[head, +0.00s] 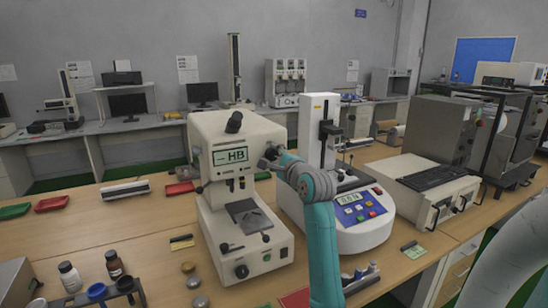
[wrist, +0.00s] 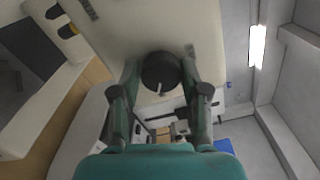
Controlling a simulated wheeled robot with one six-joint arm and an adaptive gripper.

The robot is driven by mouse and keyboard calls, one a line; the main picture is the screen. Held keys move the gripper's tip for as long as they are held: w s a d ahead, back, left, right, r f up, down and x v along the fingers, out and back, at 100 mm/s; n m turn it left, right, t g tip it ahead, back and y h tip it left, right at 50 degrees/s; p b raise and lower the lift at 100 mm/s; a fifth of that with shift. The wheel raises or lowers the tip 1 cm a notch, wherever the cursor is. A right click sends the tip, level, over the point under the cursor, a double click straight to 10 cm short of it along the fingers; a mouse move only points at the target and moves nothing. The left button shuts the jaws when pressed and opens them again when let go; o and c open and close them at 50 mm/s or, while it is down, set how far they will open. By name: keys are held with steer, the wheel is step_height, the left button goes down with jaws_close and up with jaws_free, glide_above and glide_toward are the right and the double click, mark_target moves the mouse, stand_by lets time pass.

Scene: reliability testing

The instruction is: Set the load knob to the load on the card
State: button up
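The cream hardness tester (head: 215,135) stands on the bench with "-- HB" on its display (head: 230,156). Its load knob (wrist: 160,72), a dark round knob with a pale pointer mark, is on the tester's right side. My gripper (head: 273,158) is at that side, largely covering the knob in the head view. In the wrist view my gripper (wrist: 160,68) has its fingers apart, one on each side of the knob; I cannot tell whether they touch it. A small yellow card (head: 181,242) lies left of the tester; its writing is too small to read.
A second tester with a blue panel (head: 362,212) stands close on the right, behind my arm. Bottles (head: 114,264) and a dark rack stand at the front left.

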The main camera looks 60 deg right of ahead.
steer(key=shift+o, duration=0.9)
steer(key=v, duration=1.2)
